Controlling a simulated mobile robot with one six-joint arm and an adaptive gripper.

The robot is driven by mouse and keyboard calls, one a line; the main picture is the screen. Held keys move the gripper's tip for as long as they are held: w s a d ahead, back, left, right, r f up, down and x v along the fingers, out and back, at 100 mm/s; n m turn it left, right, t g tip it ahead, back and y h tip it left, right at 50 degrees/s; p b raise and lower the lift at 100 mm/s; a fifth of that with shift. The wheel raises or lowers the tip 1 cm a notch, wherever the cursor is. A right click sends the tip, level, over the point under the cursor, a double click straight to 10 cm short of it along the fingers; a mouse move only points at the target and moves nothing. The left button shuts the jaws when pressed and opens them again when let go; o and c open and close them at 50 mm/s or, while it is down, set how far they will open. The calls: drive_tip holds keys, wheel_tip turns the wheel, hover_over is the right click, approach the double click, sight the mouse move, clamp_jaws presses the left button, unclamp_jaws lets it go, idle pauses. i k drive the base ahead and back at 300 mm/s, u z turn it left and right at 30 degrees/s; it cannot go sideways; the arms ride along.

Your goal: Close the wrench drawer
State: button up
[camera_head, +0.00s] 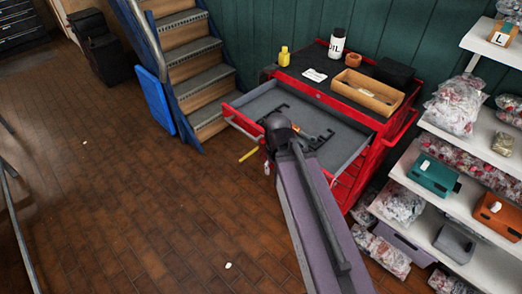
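The wrench drawer (345,163) is pulled out of the top of the red tool chest (403,122). It has a red front and a grey inside. Several dark shapes that look like wrenches (320,138) lie in it, partly covered by my arm. My arm reaches up from the bottom right, and its dark end lies over the drawer's front edge in this view. My gripper's fingers are hidden behind that end, so I cannot see whether they touch the drawer. A small yellow piece (249,154) shows beside it; I cannot tell what it is.
On the chest top stand a white bottle (336,45), a yellow bottle (284,56), an open wooden box (367,92) and a black box (393,72). Stairs (193,72) are behind left. Shelves with bags (457,103) crowd the right. The brick floor at left is mostly clear.

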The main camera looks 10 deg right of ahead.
sight(341, 138)
drive_tip(key=z, duration=0.2)
drive_tip(key=i, duration=0.85)
drive_tip(key=u, duration=0.1)
